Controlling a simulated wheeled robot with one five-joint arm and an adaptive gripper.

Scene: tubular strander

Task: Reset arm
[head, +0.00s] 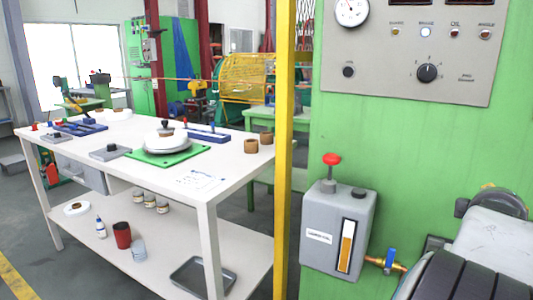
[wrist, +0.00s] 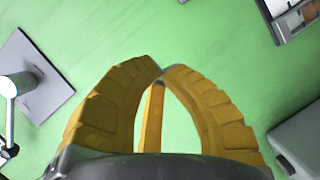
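My gripper (wrist: 161,72) shows in the wrist view. Its two yellow ribbed fingers curve inward and their tips meet, with no object seen held at the tips. A narrow yellow strip (wrist: 153,115) shows through the gap between the fingers; I cannot tell what it is. Behind the fingers is a green surface (wrist: 200,40). In the head view, part of my arm (head: 470,245) fills the lower right corner, folded close to the camera. My gripper is not visible there.
A green cabinet (head: 430,150) with a gauge panel (head: 400,65) stands close on the right. A grey oil box (head: 322,220) with a red knob and a blue-handled valve (head: 389,260) juts from it. A yellow post (head: 284,150) separates it from a white workbench (head: 110,137).

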